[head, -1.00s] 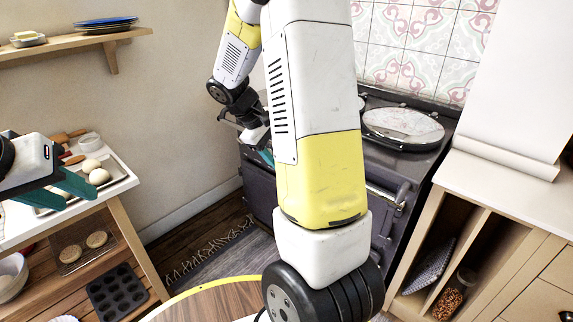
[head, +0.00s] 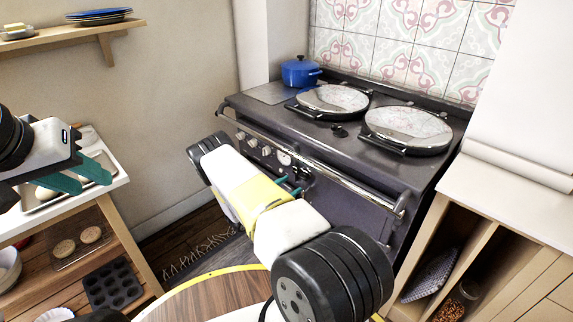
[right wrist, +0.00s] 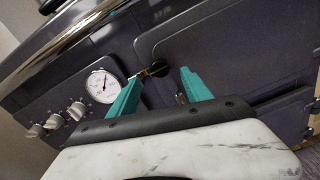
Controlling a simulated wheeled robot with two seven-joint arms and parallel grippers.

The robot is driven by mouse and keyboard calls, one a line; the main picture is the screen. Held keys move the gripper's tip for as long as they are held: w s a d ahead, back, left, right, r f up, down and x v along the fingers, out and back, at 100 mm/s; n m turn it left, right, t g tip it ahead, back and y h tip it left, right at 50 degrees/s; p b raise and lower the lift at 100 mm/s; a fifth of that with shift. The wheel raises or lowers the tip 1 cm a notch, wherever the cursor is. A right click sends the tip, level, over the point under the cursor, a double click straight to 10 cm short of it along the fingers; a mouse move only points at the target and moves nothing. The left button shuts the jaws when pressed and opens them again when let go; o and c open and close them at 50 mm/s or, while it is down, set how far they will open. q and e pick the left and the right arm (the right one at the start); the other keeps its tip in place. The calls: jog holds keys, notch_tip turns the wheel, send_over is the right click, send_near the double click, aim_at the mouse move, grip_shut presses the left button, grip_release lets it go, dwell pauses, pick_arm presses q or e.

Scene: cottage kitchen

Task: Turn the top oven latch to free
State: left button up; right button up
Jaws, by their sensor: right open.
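The dark range cooker (head: 330,150) stands against the tiled wall. In the right wrist view the top oven latch (right wrist: 157,69), a small dark and brass piece, sits at the door's edge beside the round white gauge (right wrist: 103,86). My right gripper (right wrist: 163,77) is open, its teal fingers either side of the latch in the picture; I cannot tell whether they touch it. In the head view my right gripper (head: 290,186) is close to the cooker front, mostly hidden by my arm, as is the latch. My left gripper (head: 80,176) is open and empty over the left counter.
A steel rail (head: 310,160) runs along the cooker front above the doors. A blue pot (head: 300,72) and two round lids are on top. Control knobs (right wrist: 57,119) lie left of the gauge.

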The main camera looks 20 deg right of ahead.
aim_at(302, 177)
jog(key=x, duration=0.7)
jog(key=shift+w+d+f, duration=0.3)
jog(key=shift+d, duration=0.05)
grip_shut()
